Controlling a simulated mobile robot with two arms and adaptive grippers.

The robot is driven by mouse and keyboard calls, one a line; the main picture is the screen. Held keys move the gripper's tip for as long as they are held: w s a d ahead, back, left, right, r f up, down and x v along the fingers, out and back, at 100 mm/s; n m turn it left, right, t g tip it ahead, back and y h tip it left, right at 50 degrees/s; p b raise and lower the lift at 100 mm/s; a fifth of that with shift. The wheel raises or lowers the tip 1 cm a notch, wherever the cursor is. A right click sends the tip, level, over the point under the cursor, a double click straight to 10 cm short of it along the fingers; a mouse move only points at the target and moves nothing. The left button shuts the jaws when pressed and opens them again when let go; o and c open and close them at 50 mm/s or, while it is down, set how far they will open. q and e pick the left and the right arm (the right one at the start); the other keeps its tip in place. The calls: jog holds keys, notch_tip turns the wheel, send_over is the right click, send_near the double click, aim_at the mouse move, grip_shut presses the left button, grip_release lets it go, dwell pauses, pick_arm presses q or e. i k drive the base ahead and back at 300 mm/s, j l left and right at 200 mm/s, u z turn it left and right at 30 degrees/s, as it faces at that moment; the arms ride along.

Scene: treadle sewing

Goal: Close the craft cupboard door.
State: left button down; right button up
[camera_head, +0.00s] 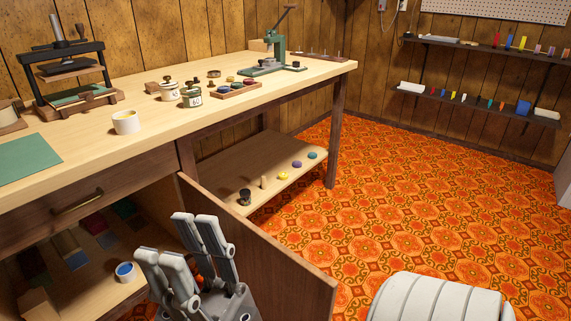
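The craft cupboard door (285,267) is brown wood and stands swung open, out from the bench front. Its hinged edge is by the bench's middle post, and its free edge points toward the lower right. My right gripper (177,237) is at the bottom, in front of the door's visible face, and hides part of it. Its grey fingers are apart with nothing seen between them; whether it touches the door I cannot tell. The open cupboard (140,245) shows at the lower left. My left gripper is not in view.
A white cup with blue contents (125,272) stands inside the cupboard near the gripper. A low shelf (225,180) with small items lies beyond the door. The orange patterned floor (400,200) is clear at right.

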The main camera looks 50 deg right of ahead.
aim_at(283, 287)
jog(key=k+l+u, duration=0.1)
jog(key=l, duration=0.3)
jog(key=k+l, duration=0.2)
jog(key=l, duration=0.2)
jog(key=k+l+u, duration=0.15)
jog(key=l, duration=0.25)
jog(key=k+l, duration=0.2)
jog(key=l, duration=0.15)
jog(key=k+l+u, duration=0.15)
jog(key=l, duration=0.25)
jog(key=i+l, duration=0.1)
jog(key=l, duration=0.3)
jog(key=i+l+u, duration=0.1)
jog(key=l, duration=0.25)
